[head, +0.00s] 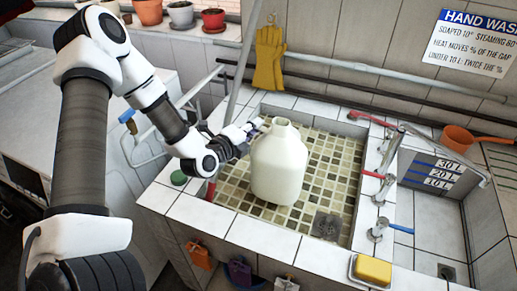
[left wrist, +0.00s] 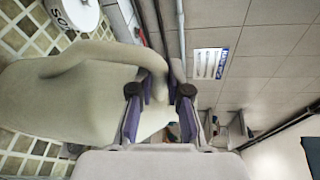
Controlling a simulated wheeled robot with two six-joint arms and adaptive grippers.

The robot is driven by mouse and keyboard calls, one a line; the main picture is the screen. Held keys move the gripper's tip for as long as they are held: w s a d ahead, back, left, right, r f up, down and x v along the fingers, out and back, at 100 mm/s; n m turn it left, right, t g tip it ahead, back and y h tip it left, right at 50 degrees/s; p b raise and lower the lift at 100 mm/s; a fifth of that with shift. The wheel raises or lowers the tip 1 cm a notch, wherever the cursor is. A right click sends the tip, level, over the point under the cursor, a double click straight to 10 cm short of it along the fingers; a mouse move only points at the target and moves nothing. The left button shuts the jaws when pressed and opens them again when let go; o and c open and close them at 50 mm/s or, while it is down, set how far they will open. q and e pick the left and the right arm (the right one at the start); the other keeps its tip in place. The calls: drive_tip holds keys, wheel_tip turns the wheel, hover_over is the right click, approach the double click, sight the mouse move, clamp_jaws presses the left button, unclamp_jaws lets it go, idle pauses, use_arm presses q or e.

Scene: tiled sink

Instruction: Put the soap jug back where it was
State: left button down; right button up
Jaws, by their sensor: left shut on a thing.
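The soap jug (head: 278,165) is a cream plastic jug, upright over the mosaic floor of the tiled sink (head: 335,160). I cannot tell whether its base touches the floor. My left gripper (head: 247,132) reaches it from the left, at its upper part. In the left wrist view the jug (left wrist: 60,105) fills the left side, and my left gripper (left wrist: 160,100) is shut on its looped handle. A white round thing with dark letters (left wrist: 75,12), partly cut off, shows beyond the jug in that view. My right gripper is not in view.
A drain (head: 327,226) lies in the sink's front right. Taps (head: 380,188) line its right rim. A yellow sponge in a dish (head: 373,270) sits at front right, a green lid (head: 179,178) on the left rim. Yellow gloves (head: 268,60) hang behind. Sink floor right of the jug is clear.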

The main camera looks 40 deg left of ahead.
sight(254, 144)
use_arm(q)
wheel_tip(254, 144, down, 4)
drive_tip(key=shift+s+r, duration=0.1)
drive_tip(key=shift+a, duration=0.1)
drive_tip(key=shift+f+b, duration=0.25)
drive_tip(key=shift+b, duration=0.05)
drive_tip(key=shift+f, duration=0.15)
drive_tip(key=c, duration=1.1)
unclamp_jaws()
drive_tip(key=shift+c, duration=0.2)
